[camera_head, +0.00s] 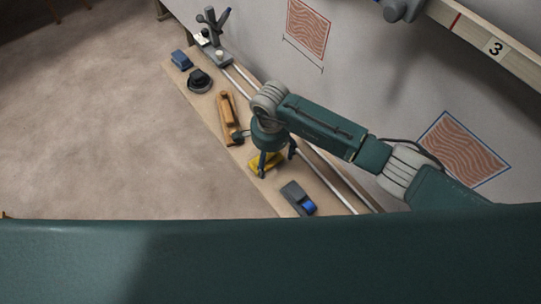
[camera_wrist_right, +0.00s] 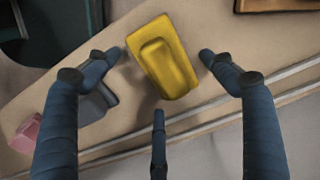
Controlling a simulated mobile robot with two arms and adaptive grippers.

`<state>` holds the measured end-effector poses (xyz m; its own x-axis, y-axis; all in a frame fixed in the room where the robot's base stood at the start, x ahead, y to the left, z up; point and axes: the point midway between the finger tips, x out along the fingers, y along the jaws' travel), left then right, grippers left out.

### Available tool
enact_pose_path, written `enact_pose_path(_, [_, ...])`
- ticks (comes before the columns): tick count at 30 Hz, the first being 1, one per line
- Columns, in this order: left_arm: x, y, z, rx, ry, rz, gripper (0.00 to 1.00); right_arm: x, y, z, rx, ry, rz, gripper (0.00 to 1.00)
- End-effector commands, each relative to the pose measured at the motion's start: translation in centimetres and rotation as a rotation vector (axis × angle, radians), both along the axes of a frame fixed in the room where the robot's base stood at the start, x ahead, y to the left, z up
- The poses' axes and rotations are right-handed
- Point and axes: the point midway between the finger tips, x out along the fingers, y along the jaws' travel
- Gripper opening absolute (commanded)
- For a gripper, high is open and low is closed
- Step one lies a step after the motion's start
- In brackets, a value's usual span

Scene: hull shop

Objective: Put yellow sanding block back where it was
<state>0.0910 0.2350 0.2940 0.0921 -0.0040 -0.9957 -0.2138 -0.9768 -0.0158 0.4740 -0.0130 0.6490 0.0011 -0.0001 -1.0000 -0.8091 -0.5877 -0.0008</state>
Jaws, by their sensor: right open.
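The yellow sanding block (camera_head: 254,162) lies on the narrow wooden bench (camera_head: 268,188) below my right gripper (camera_head: 277,160). In the right wrist view the yellow sanding block (camera_wrist_right: 165,60) shows its raised grip and sits between the spread fingers of my right gripper (camera_wrist_right: 160,62). The fingers are open, with visible gaps on both sides of the block. In the head view the fingers partly hide the block. My left gripper is not in view.
A grey block with a blue part (camera_head: 298,198) lies nearer on the bench. A wooden tool (camera_head: 229,118), a dark round tool (camera_head: 199,81) and a blue block (camera_head: 181,60) lie farther along. Pale rails (camera_head: 330,177) run along the wall side.

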Motion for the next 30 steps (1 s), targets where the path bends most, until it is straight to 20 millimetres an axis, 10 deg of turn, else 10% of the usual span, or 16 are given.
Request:
enact_pose_path(18, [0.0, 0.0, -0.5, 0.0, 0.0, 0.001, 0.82, 0.1, 0.0, 10.4, 0.002, -0.004, 0.001, 0.82])
enact_pose_path(30, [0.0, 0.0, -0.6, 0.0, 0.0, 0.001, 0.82, 0.0, 0.0, 11.9, 0.0, 0.0, 0.0, 0.82])
